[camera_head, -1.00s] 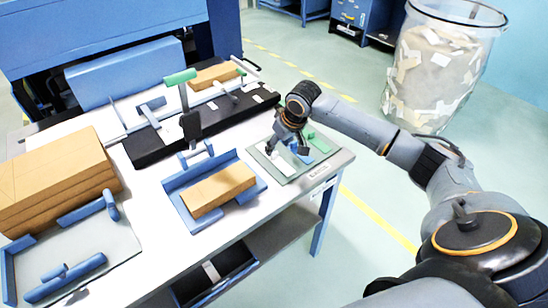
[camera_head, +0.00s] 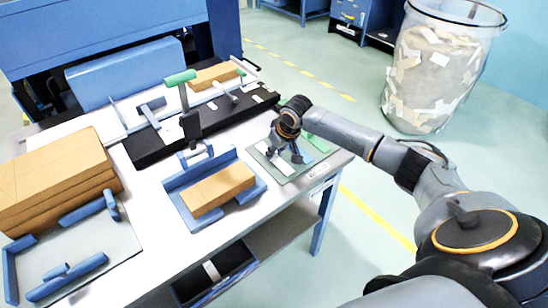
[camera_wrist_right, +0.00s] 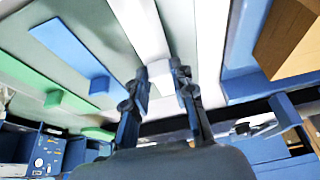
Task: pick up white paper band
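The white paper band (camera_wrist_right: 142,28) is a flat white strip in the right wrist view, lying on a grey-green tray (camera_wrist_right: 103,22). Part of it also shows in the head view (camera_head: 284,167), below my gripper. My right gripper (camera_head: 286,156) is over the tray at the table's right corner. In the wrist view its two fingertips (camera_wrist_right: 161,74) are apart, one on each side of the white band's near end. Whether they touch it cannot be told. My left gripper is in neither view.
A blue band (camera_wrist_right: 65,42) and a green band (camera_wrist_right: 42,84) lie beside the white one. A blue fixture holding a brown block (camera_head: 218,189) stands left of the tray, with a black bed (camera_head: 160,149) behind. Stacked brown board (camera_head: 55,178) is at far left.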

